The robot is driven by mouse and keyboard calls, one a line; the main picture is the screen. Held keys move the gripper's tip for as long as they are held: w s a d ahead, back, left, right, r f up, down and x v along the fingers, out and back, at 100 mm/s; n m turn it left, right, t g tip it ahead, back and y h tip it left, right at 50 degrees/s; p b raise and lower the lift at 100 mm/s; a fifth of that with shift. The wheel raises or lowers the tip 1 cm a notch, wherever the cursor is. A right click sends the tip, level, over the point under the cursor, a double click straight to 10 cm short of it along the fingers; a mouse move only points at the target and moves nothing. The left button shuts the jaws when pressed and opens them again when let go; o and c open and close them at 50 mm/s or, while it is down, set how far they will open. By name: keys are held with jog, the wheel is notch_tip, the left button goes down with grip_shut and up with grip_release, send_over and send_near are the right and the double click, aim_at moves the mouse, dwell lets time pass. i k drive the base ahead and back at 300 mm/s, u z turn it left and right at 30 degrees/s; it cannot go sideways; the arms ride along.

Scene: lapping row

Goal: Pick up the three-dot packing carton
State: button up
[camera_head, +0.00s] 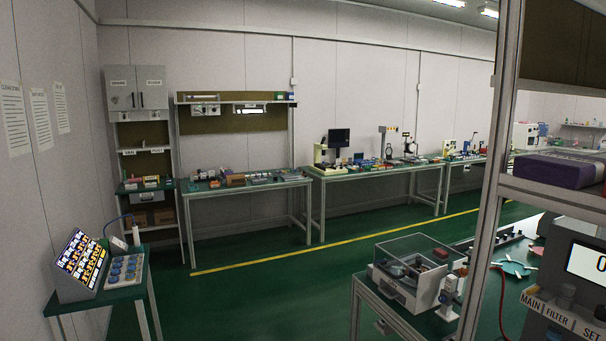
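No carton with three dots can be made out in the head view. Brown boxes (164,216) sit on the low shelf under the grey cabinet at the left, too small and dark to show any dots. An orange-brown box (235,180) lies among small items on the left back bench (250,186); its markings cannot be read. My gripper is not in view.
A small green-topped table (118,293) with a label rack (80,262) stands at the near left. At the near right, a clear-lidded machine (415,270) stands on a bench beside a metal post (487,180). A purple box (550,170) lies on a shelf. Green floor between is clear.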

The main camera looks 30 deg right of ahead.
aim_at(235, 181)
jog(key=z, duration=0.8)
jog(key=i, duration=4.5)
